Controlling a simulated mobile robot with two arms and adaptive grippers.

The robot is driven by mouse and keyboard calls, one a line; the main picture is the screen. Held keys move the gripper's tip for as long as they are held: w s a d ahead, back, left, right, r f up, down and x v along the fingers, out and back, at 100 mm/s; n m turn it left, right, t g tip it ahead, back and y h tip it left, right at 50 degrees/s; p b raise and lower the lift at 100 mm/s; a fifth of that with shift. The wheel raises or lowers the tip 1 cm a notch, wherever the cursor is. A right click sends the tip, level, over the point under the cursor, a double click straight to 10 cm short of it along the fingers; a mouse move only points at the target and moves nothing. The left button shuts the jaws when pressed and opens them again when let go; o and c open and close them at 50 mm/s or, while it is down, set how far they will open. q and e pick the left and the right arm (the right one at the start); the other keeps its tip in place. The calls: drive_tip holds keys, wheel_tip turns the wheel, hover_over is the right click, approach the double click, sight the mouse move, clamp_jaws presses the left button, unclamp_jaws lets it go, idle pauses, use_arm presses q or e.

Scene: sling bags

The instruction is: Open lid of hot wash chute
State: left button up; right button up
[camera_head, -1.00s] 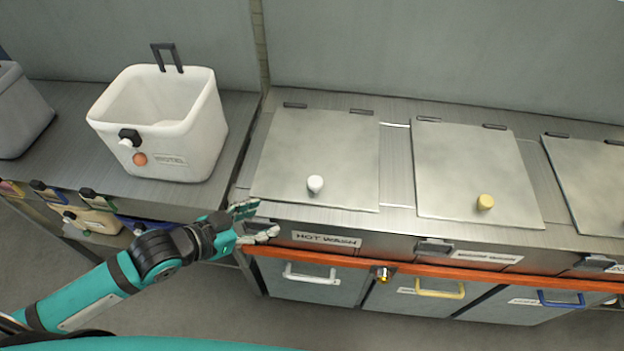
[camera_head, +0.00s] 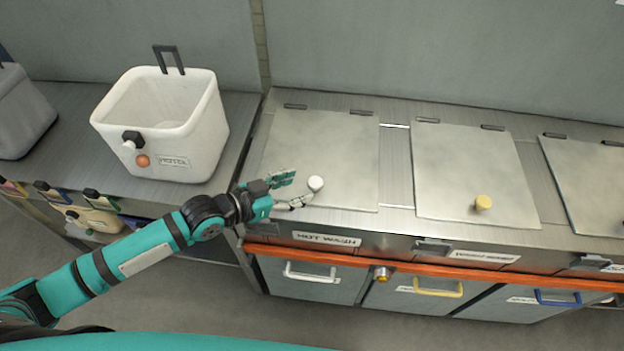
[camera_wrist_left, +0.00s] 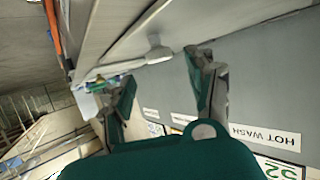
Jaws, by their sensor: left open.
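The hot wash chute lid (camera_head: 325,145) is a flat metal panel lying shut in the counter, hinged at its back edge. Its white knob (camera_head: 316,183) stands near the front edge. The "HOT WASH" label (camera_head: 327,239) is on the counter front below, and it shows upside down in the left wrist view (camera_wrist_left: 265,135). My left gripper (camera_head: 297,188) is open over the lid's front left part, with its fingertips close to the knob's left side. In the left wrist view the knob (camera_wrist_left: 158,53) appears ahead of the open fingers (camera_wrist_left: 165,90). I cannot tell if they touch. My right gripper is out of view.
A second lid with a yellow knob (camera_head: 483,202) lies to the right, and a third lid (camera_head: 590,180) is further right. A white bin (camera_head: 165,125) stands on the left counter. An orange rail (camera_head: 440,271) runs along the front, above drawers with handles.

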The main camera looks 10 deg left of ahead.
sight(315, 182)
use_arm(q)
drive_tip(key=x, duration=0.5)
drive_tip(key=shift+w+d, duration=0.2)
drive_tip(key=shift+w, duration=0.05)
drive_tip(key=shift+f, duration=0.1)
clamp_jaws()
